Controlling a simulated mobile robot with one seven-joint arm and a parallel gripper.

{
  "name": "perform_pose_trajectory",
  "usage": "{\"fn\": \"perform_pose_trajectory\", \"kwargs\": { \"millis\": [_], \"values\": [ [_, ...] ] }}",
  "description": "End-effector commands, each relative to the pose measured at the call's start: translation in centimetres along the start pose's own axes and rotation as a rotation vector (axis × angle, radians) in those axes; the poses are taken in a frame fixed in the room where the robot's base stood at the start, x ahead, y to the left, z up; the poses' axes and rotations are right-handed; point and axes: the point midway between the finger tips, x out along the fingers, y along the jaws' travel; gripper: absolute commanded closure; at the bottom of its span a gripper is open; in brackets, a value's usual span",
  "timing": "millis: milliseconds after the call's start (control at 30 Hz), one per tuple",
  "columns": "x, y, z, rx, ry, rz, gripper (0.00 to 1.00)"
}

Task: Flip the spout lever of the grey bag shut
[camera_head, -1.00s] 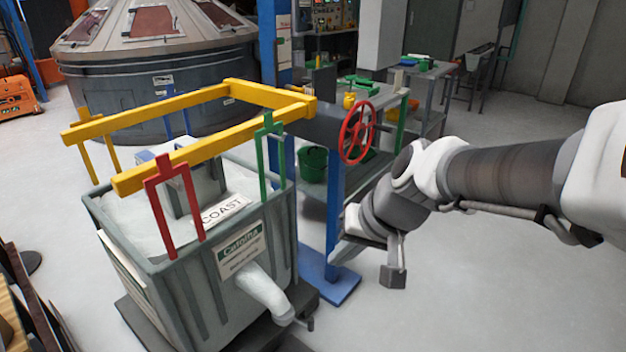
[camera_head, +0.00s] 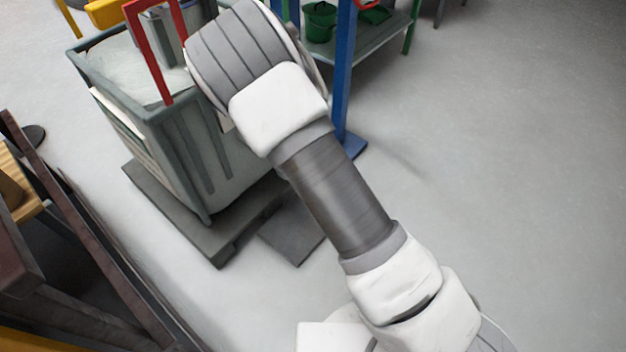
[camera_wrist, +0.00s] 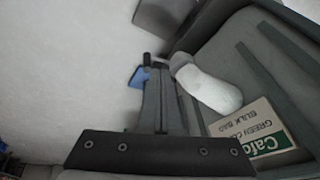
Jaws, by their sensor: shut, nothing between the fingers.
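The grey bag (camera_head: 180,160) stands at the left in the head view, partly behind my arm. Its pale spout (camera_wrist: 208,88) shows in the wrist view, beside a label (camera_wrist: 255,132) with "GREEN" and "BULK BAG" on it. A small dark piece (camera_wrist: 149,59), which looks like the spout lever, shows at the spout's outer end, right by my fingertips. My gripper (camera_wrist: 158,72) is shut and empty, its fingers lying alongside the spout. I cannot tell whether the fingertips touch the lever. In the head view my arm hides the spout, lever and gripper.
The bag stands on a dark pallet (camera_head: 185,228). A blue post (camera_head: 343,80) and a shelf with green buckets (camera_head: 319,22) stand behind my arm. A red hook frame (camera_head: 150,50) rises at the bag. Dark beams (camera_head: 75,215) lie at the left. Floor at the right is clear.

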Motion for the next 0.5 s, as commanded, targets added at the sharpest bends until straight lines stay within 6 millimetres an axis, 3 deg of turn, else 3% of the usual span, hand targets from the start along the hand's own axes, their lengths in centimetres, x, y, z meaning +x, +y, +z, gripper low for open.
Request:
{"fn": "perform_pose_trajectory", "kwargs": {
  "millis": [33, 200, 500],
  "values": [
    [2.1, 0.4, 0.7, -0.014, 0.013, 0.031, 1.00],
    [5.1, 1.3, 1.4, -0.033, 0.049, 0.089, 1.00],
    [5.9, 1.6, 1.5, -0.037, 0.062, 0.106, 1.00]
  ]
}}
